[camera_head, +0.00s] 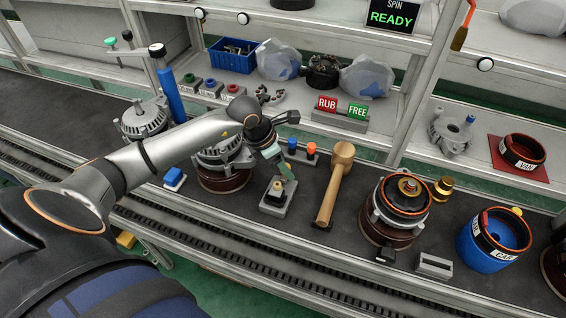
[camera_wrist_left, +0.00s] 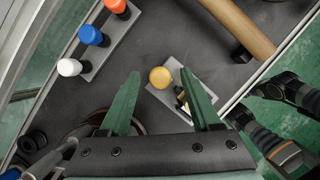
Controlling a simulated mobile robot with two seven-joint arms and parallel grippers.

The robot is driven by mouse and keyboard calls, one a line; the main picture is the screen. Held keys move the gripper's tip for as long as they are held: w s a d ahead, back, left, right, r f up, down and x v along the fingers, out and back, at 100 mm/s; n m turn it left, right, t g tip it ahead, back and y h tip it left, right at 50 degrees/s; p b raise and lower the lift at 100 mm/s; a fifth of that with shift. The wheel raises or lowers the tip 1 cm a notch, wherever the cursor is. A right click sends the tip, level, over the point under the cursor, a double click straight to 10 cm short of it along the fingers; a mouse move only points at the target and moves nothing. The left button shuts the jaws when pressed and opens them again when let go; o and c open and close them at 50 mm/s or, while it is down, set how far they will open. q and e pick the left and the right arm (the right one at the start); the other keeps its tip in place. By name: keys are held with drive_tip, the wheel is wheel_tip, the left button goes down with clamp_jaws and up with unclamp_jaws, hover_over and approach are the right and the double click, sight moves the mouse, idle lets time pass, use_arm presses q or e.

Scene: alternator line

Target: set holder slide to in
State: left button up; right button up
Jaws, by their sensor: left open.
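The holder slide is a small grey base with a dark block and a yellow knob (camera_head: 277,192) on the dark bench. In the left wrist view its round orange-yellow knob (camera_wrist_left: 160,77) sits at one end of the grey plate (camera_wrist_left: 196,88). My left gripper (camera_head: 281,165) is just above it, with green fingers apart and nothing between them. In the wrist view the knob appears between the fingertips, but I cannot tell whether they touch. The right finger covers part of the block. My right gripper is not clearly seen.
A wooden mallet (camera_head: 335,184) stands close right of the slide. A rack with blue and orange-red pegs (camera_head: 302,152) is behind. An alternator on a brown ring (camera_head: 222,178) stands left; another (camera_head: 399,203) stands right. Dark arm parts (camera_wrist_left: 285,92) show at the wrist view's right.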

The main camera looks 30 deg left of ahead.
use_arm(q)
clamp_jaws()
idle(0.6)
idle(0.9)
